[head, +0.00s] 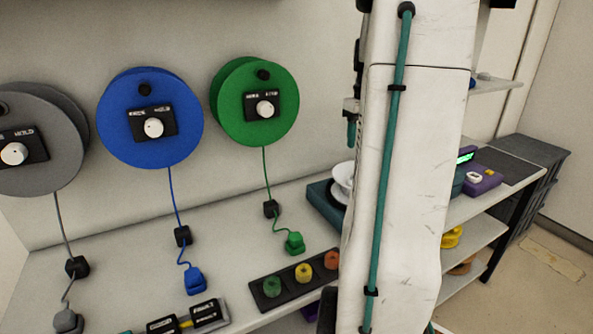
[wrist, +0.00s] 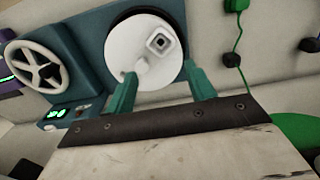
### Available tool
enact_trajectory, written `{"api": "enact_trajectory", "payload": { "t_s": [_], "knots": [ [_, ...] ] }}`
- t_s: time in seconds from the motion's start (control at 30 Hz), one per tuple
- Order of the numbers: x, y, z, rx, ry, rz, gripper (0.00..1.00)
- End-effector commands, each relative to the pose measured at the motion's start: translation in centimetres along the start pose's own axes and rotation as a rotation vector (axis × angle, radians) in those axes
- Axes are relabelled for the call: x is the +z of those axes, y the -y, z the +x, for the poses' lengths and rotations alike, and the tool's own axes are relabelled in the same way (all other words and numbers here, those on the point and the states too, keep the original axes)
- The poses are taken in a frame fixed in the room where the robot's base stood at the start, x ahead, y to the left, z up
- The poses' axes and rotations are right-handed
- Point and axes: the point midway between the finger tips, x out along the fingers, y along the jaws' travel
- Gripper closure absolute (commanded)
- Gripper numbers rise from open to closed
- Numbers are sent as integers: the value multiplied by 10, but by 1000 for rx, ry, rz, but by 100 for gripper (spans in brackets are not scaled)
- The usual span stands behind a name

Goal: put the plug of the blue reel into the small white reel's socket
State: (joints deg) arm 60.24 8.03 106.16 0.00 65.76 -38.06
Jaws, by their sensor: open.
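The blue reel (head: 150,117) hangs on the wall in the head view. Its cord runs down through a black block to the blue plug (head: 195,281), which rests on the counter. The small white reel (wrist: 128,53) is a white disc on a teal base in the wrist view, with a square socket (wrist: 160,43) and a small knob on its face. In the head view the white reel (head: 343,178) is partly hidden behind my arm. My gripper (wrist: 160,72) is open, its teal fingers apart in front of the white reel, with nothing seen between them.
A grey reel (head: 38,140) and a green reel (head: 256,103) flank the blue one, with a grey plug (head: 67,321) and green plug (head: 294,243) below. A block with coloured pegs (head: 270,288) lies near the counter's front. A white handwheel (wrist: 36,66) stands beside the white reel.

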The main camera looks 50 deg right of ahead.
Motion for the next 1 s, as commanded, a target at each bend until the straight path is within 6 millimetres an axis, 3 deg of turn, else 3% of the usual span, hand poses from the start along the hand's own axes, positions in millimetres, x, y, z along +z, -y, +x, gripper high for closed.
{"api": "enact_trajectory", "payload": {
  "t_s": [0.23,0.37,1.0],
  "knots": [
    [0,4,0,0,0,-1,45],
    [1,19,0,-1,1,-3,45],
    [7,145,0,0,0,-5,45]
  ]
}}
